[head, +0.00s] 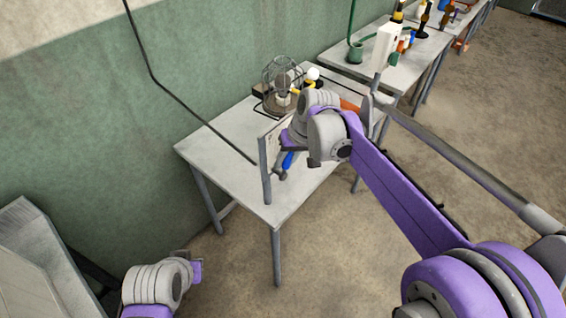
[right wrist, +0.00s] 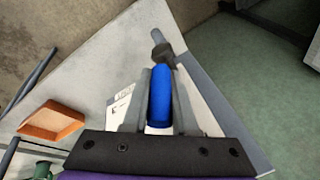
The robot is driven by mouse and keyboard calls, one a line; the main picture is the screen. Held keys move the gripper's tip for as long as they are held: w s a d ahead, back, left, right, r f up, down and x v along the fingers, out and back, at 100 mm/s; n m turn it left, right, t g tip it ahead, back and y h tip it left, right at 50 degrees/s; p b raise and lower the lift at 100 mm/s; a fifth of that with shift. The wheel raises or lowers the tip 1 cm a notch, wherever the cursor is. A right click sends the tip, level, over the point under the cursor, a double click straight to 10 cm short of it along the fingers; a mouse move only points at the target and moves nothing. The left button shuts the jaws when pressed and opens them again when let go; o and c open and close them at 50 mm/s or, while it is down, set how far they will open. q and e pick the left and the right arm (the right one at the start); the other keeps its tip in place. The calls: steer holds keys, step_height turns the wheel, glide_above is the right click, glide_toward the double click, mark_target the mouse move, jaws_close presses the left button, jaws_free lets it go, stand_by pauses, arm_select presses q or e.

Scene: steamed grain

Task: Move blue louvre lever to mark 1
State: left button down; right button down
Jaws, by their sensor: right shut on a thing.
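The blue louvre lever (right wrist: 160,95) stands between the two grey fingers of my right gripper (right wrist: 161,82) in the right wrist view. The gripper is shut on its blue handle, and a dark knob-like end shows beyond the fingertips. In the head view the blue lever (head: 288,160) shows as a small patch at the upright panel (head: 271,143) on the near table, below my right wrist. The panel's pale face with small dark print (right wrist: 122,104) is partly hidden by a finger; mark 1 cannot be read. My left arm is at the lower left, its fingers not clearly seen.
A wire-caged lamp (head: 283,82) stands at the back of the white table (head: 222,147). An orange tray (right wrist: 52,121) lies beside the panel. More tables stand behind.

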steer(key=shift+w+d+f+g+y, duration=0.2)
steer(key=shift+w+d+g+y, duration=0.1)
steer(key=shift+g+y, duration=0.45)
steer(key=shift+b, duration=0.3)
steer(key=c, duration=1)
jaws_free()
steer(key=shift+r, duration=0.1)
steer(key=v, duration=1)
steer(key=shift+d+r, duration=0.2)
steer(key=shift+d, duration=0.1)
